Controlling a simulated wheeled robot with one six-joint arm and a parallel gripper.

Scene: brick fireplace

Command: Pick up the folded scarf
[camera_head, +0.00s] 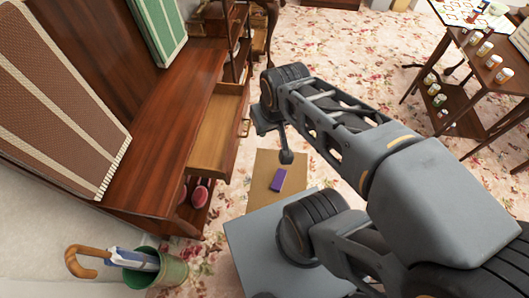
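No scarf can be told for sure. A small purple oblong (278,180) lies on a flat tan surface (262,203) on the floor below the middle of the view; it is too small to tell whether it is folded cloth. A blue and white folded-looking thing (135,259) stands in a green bin (170,272) at the lower left. My gripper (276,139) hangs at the end of my arm, above and a little beyond the purple oblong in the picture, apart from it. Nothing shows held in it. Its finger opening is unclear from this angle.
A wooden cabinet (165,100) with an open drawer (217,130) stands left of my gripper. Pink-soled slippers (199,195) sit under it. An umbrella handle (82,262) sticks out of the bin. A side table (478,75) with several jars stands at right. Floral carpet (335,50) lies open beyond.

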